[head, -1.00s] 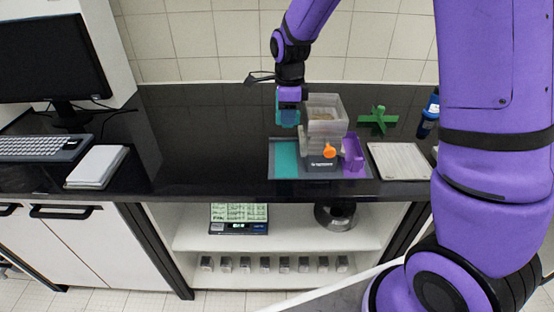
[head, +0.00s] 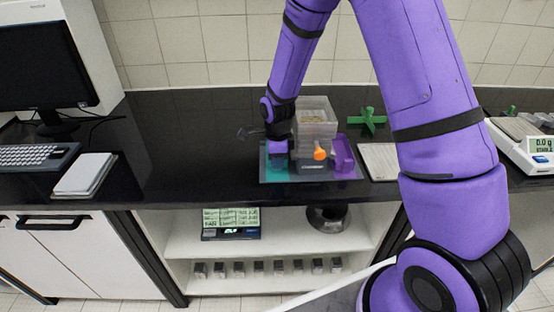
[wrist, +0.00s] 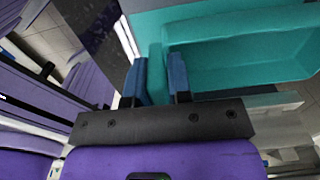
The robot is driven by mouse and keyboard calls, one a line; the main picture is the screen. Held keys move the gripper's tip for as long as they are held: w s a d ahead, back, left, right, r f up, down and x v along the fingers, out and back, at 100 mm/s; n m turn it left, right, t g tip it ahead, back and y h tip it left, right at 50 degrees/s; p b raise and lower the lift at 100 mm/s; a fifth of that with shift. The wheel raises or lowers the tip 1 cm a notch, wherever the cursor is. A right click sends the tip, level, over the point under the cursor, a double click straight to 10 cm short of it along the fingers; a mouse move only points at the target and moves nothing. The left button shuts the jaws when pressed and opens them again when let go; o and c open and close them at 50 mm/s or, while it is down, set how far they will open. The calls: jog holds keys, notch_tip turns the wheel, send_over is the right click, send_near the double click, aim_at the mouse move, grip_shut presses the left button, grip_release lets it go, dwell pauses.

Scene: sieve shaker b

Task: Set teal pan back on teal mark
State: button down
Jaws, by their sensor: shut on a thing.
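My gripper (head: 278,150) points down over the left part of the grey mat (head: 330,178) in the head view. In the wrist view its two blue fingers (wrist: 158,82) are shut on a teal tab at the edge of the teal pan (wrist: 240,65). The pan shows in the head view just below the gripper (head: 277,163), small and partly covered by it. The teal mark (head: 266,174) shows around and under the pan at the mat's left. I cannot tell whether the pan touches the mark.
Stacked clear sieve boxes (head: 316,125) with an orange knob (head: 320,153) stand close right of the gripper. A purple holder (head: 343,155) is beyond them. A green cross-shaped piece (head: 367,121) lies behind right. The black counter (head: 190,150) is clear to the left.

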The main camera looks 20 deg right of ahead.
jog(key=shift+f, duration=0.55)
jog(key=c, duration=1)
grip_release()
jog(key=shift+c, duration=0.2)
notch_tip(320, 180, up, 13)
jog(key=shift+r, duration=0.2)
jog(key=s+d+r+n+t, duration=0.1)
jog(key=s+d+r+n, duration=0.1)
jog(key=s+r+n, duration=0.5)
jog(key=s+d+r+n+t, duration=0.1)
jog(key=s+d+r+n, duration=0.15)
jog(key=s+r, duration=0.45)
jog(key=s+d+r+n+t, duration=0.1)
jog(key=s+r+n, duration=0.3)
jog(key=s+n, duration=0.2)
jog(key=s+d+r+n+t, duration=0.1)
jog(key=s+r+n, duration=0.3)
jog(key=s, duration=0.5)
jog(key=shift+s+d+r+n+t, duration=0.2)
jog(key=shift+n+t, duration=0.3)
jog(key=shift+n, duration=0.55)
